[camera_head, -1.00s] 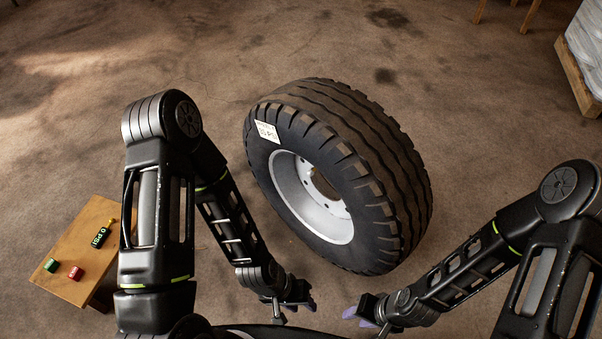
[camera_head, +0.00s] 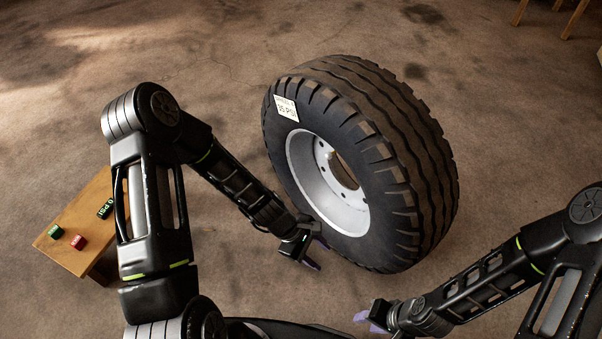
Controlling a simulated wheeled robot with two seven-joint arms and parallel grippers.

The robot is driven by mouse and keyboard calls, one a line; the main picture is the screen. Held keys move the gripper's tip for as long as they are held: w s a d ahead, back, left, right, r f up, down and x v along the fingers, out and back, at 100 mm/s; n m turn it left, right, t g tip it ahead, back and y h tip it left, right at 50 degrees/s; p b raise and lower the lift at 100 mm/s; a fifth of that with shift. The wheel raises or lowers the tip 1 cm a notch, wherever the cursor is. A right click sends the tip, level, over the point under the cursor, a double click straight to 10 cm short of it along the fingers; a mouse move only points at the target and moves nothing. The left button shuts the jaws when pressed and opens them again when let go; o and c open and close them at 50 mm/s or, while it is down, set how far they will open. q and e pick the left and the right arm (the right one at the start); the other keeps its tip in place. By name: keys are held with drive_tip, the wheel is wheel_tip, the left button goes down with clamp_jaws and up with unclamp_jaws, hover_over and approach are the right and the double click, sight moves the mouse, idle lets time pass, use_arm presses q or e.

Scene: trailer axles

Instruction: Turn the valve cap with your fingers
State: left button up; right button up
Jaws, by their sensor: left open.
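A large black tyre (camera_head: 405,150) on a pale metal wheel rim (camera_head: 310,172) stands on the floor ahead of me. A white label reading 35 PSI (camera_head: 286,108) is on its upper sidewall. My right gripper (camera_head: 366,318) has purple fingertips and is low in the picture, apart from the tyre. Whether it is open is unclear.
A small wooden table (camera_head: 72,222) stands at the left. It bears a green block (camera_head: 55,231), a red block (camera_head: 78,242) and a dark gauge reading 0 PSI (camera_head: 106,208), partly hidden by my left arm.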

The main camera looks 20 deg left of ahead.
use_arm(q)
drive_tip(key=w+a+f+n+t+h+b, duration=0.2)
drive_tip(key=w+n+b, duration=0.1)
drive_tip(key=w+n, duration=0.4)
drive_tip(key=n+t+h+b, duration=0.2)
drive_tip(key=n+t+b, duration=0.45)
drive_tip(key=n, duration=0.45)
approach(325, 155)
drive_tip(key=shift+w+d+f+t, duration=0.1)
drive_tip(key=shift+d+f+t, duration=0.15)
drive_tip(key=shift+d, duration=0.2)
use_arm(e)
wheel_tip(325, 155, down, 12)
drive_tip(key=shift+f, duration=0.15)
use_arm(q)
drive_tip(key=b+x, duration=0.1)
drive_tip(key=x, duration=0.6)
drive_tip(key=shift+w+d+f+b, duration=0.2)
drive_tip(key=shift+w+d+b, duration=0.05)
drive_tip(key=shift+w+b, duration=0.05)
use_arm(e)
drive_tip(key=shift+w+d+f, duration=0.1)
drive_tip(key=shift+f, duration=0.4)
drive_tip(key=shift+w+d+f, duration=0.1)
drive_tip(key=shift+f, duration=0.4)
use_arm(q)
drive_tip(key=shift+c, duration=0.3)
